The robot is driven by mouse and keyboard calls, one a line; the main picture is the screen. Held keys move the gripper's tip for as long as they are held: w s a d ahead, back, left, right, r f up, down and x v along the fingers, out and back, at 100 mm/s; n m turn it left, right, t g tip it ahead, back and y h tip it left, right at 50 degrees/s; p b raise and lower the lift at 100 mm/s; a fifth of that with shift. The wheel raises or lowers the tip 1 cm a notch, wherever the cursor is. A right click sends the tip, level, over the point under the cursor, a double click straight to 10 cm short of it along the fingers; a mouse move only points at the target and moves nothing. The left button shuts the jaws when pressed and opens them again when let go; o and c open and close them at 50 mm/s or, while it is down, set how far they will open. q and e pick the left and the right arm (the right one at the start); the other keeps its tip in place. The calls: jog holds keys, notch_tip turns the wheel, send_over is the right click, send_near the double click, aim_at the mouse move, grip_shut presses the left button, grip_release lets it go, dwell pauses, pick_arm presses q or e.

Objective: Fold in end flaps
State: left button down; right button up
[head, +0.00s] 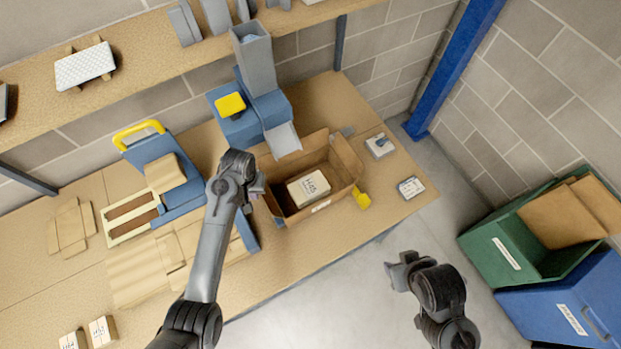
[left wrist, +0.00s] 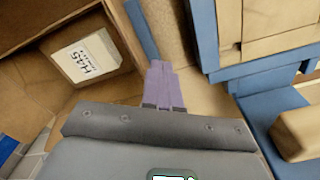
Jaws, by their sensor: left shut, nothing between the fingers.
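An open brown carton (head: 325,203) stands on the packing bench with a white box marked H45 (head: 308,188) inside; that box also shows in the left wrist view (left wrist: 85,60). The carton's right end flap (head: 348,157) stands up. Its left end is partly hidden by my left gripper (head: 257,190), which is beside that end. In the left wrist view the lilac fingers (left wrist: 163,88) are together and empty, close to the carton's wall (left wrist: 122,35); I cannot tell if they touch. My right gripper (head: 398,268) hangs over the floor, away from the bench; its fingers are unclear.
A blue dispenser (head: 265,113) stands behind the carton. A blue stand with a yellow handle (head: 139,131) and flat cardboard (head: 137,270) lie to the left. A yellow item (head: 362,199) sits right of the carton. Green (head: 495,238) and blue (head: 570,305) bins stand on the floor.

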pick_arm(q)
jog(key=shift+f, duration=0.1)
notch_tip(320, 180, down, 2)
jog(key=shift+f+b, duration=0.15)
jog(key=shift+b, duration=0.25)
jog(key=shift+d, duration=0.1)
